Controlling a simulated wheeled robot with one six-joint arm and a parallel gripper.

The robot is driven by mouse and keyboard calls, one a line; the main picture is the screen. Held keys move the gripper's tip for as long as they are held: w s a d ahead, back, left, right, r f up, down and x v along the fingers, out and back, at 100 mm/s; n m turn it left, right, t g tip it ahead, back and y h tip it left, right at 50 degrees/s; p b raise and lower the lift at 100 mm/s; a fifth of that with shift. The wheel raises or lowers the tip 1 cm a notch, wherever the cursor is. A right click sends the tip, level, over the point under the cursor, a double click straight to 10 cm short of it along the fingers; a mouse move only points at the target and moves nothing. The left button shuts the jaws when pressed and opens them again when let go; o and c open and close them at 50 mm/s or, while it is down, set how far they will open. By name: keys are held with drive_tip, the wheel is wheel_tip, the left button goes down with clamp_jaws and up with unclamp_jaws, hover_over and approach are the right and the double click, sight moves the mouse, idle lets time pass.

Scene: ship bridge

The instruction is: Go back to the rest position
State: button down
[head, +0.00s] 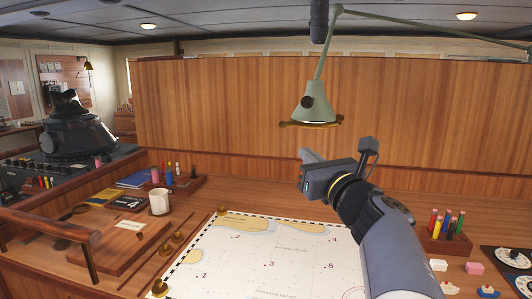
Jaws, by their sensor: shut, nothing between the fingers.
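My gripper (311,170) shows in the head view at the end of my arm, which rises from the bottom right. It is shut and empty. It is raised above the back edge of the chart, in front of the wooden panel and below the green lamp. The chart (250,262) lies on the wooden desk with numbered spots on it. My arm hides the chart's right part.
A green lamp (312,105) hangs close above my gripper. A wooden panel (220,105) stands behind. A white mug (159,202), a pen holder (446,238) and small boat models (449,287) stand on the desk. A wooden rail (45,222) is at the left.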

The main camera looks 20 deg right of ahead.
drive_tip(key=shift+s+f, duration=0.1)
drive_tip(key=shift+s, duration=0.25)
